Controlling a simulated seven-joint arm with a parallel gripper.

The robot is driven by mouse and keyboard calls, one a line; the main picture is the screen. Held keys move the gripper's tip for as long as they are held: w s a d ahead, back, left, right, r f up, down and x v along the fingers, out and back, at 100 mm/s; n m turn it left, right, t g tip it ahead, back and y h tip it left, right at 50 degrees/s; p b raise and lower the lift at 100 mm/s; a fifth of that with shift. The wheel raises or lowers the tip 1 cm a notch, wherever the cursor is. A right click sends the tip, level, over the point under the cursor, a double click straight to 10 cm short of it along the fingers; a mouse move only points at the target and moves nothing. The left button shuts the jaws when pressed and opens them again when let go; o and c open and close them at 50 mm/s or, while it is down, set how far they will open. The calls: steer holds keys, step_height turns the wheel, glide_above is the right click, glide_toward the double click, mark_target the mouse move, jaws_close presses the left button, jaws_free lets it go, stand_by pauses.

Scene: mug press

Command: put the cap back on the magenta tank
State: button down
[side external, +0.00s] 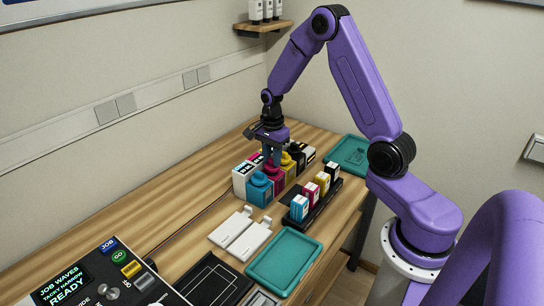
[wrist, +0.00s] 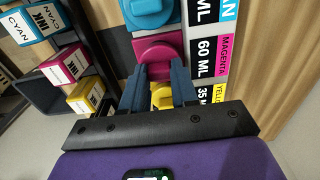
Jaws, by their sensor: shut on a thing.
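The magenta tank (side external: 276,177) stands in a row between the cyan tank (side external: 260,190) and the yellow tank (side external: 290,165). In the wrist view its label (wrist: 205,48) reads MAGENTA 60 ML. My gripper (side external: 274,160) points down over the magenta tank. In the wrist view my gripper (wrist: 160,68) has its fingertips at the two sides of the round magenta cap (wrist: 157,47) and is shut on it. The cap is at the top of the magenta tank. I cannot tell whether it is fully seated. The fingers hide part of the yellow cap (wrist: 163,98).
A dark rack (side external: 312,208) of small ink boxes stands in front of the tanks. Teal trays (side external: 284,262) lie at the front and back right (side external: 350,152). White parts (side external: 240,234) and a control panel (side external: 100,280) are at left. The wood table behind the tanks is clear.

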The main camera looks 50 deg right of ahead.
stand_by(0.4)
steer(key=shift+c, duration=1.5)
jaws_free()
steer(key=shift+r, duration=3.45)
jaws_close()
